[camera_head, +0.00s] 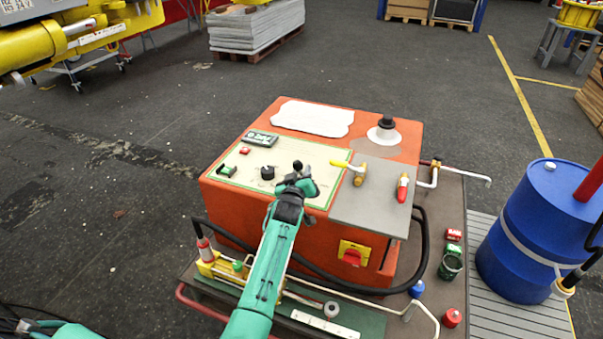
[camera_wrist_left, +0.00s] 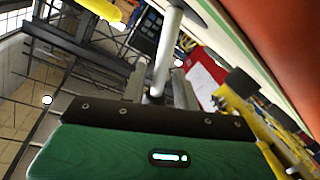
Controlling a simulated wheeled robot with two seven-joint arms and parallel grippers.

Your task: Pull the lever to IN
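The control box (camera_head: 225,205) is orange with a pale panel on top. A lever with a small dark knob (camera_head: 297,165) stands at the panel's right part. My left gripper (camera_head: 300,183) is right at this lever and hides its lower part. In the left wrist view a silver rod (camera_wrist_left: 166,55), which looks like the lever's shaft, rises in line with the middle of my gripper's dark front bar (camera_wrist_left: 155,115). No IN marking is readable. My right gripper is not in view.
On the box top are a black knob (camera_head: 267,173), a yellow-handled valve (camera_head: 358,173), a red-handled one (camera_head: 403,187) and a black-topped cone (camera_head: 385,132). A black hose (camera_head: 420,245) loops around the box's front. A blue barrel (camera_head: 530,235) stands to the right.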

